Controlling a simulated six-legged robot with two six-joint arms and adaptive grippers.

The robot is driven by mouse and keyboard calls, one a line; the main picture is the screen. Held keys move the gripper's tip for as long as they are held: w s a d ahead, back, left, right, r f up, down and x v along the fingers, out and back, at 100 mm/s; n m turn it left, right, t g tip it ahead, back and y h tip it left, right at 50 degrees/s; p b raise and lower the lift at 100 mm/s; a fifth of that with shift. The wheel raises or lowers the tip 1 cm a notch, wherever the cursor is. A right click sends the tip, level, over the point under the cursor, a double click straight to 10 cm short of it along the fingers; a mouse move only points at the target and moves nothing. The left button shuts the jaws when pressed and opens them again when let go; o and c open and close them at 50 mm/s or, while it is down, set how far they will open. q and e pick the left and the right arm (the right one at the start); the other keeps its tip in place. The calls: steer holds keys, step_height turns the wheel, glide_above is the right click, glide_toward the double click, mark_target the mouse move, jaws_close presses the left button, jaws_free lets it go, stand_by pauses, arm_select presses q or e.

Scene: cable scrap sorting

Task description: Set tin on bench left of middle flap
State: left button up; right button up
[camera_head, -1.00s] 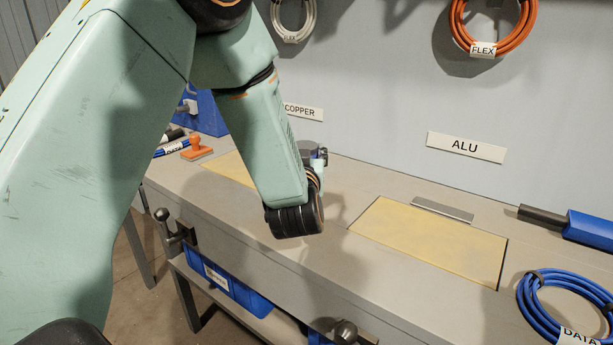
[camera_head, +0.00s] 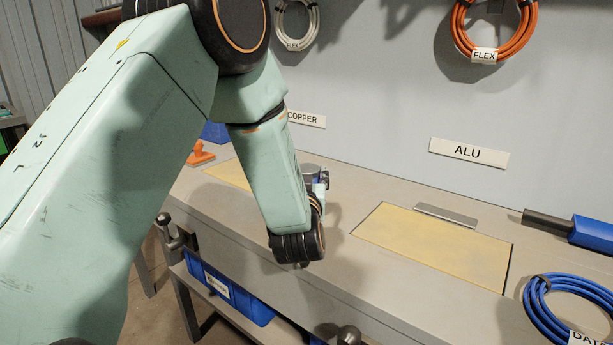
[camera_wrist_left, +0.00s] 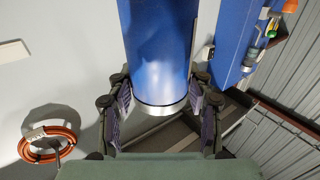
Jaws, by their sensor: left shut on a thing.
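The tin (camera_wrist_left: 158,50) is a blue cylinder with a silver rim in the left wrist view, between the fingers of my left gripper (camera_wrist_left: 158,104). In the head view the grey end of the tin (camera_head: 311,169) shows just behind my left wrist, and my left gripper (camera_head: 319,183) is mostly hidden by the arm. It is shut on the tin. The tin appears over or on the bench (camera_head: 345,190), between two yellow flaps; I cannot tell if it touches. One flap (camera_head: 433,248) lies below the ALU sign, the other (camera_head: 228,174) near the COPPER sign. My right gripper is not in view.
A grey metal strip (camera_head: 446,213) lies behind the right-hand flap. A blue cable coil (camera_head: 562,310) and a blue-handled tool (camera_head: 590,232) are at the right. An orange stamp (camera_head: 200,154) stands at the left. Bench between the flaps looks clear around the tin.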

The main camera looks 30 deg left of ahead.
arm_select(q)
steer(key=shift+s+f, duration=0.1)
steer(key=shift+f, duration=0.2)
